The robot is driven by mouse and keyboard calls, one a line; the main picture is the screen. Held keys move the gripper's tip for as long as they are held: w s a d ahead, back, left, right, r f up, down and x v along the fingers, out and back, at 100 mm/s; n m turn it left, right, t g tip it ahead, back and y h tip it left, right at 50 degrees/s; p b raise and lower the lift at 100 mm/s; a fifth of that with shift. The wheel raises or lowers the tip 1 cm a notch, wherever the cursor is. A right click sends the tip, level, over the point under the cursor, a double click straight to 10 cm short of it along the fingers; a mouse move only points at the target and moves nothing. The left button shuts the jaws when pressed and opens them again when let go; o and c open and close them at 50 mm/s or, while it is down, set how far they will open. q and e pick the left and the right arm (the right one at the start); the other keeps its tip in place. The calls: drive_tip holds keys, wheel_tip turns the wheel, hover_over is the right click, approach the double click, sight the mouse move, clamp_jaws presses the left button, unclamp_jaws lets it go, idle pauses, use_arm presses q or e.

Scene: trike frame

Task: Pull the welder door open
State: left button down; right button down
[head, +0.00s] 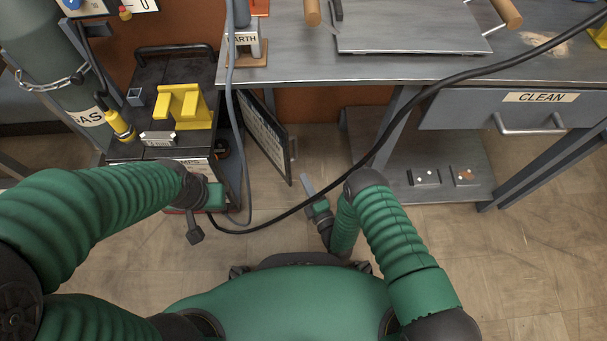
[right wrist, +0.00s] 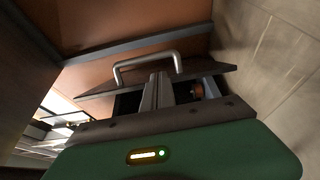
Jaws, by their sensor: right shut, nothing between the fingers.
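The welder (head: 175,148) is a dark cart at the left with a yellow bracket on top. Its door (head: 264,137), a dark-edged panel with a pale printed face, stands swung out at an angle from its right side. In the right wrist view the door (right wrist: 215,80) is seen nearly edge-on, with a silver bar handle (right wrist: 147,62). My right gripper (head: 307,184) is just off the door's free edge; its fingers (right wrist: 158,88) are shut and empty, close to the handle. Whether they touch it is unclear. My left gripper (head: 194,229) is before the welder's front; its jaw opening is unclear.
A grey workbench (head: 300,68) spans the back, with a drawer (head: 500,108) labelled CLEAN. A black cable (head: 400,130) hangs across the view. A gas cylinder (head: 55,65) stands left. A low shelf (head: 450,165) lies under the bench. Floor (head: 530,250) at the right is clear.

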drive_tip(key=b+x, duration=0.4)
drive_tip(key=x, duration=0.4)
drive_tip(key=shift+d+f, duration=0.1)
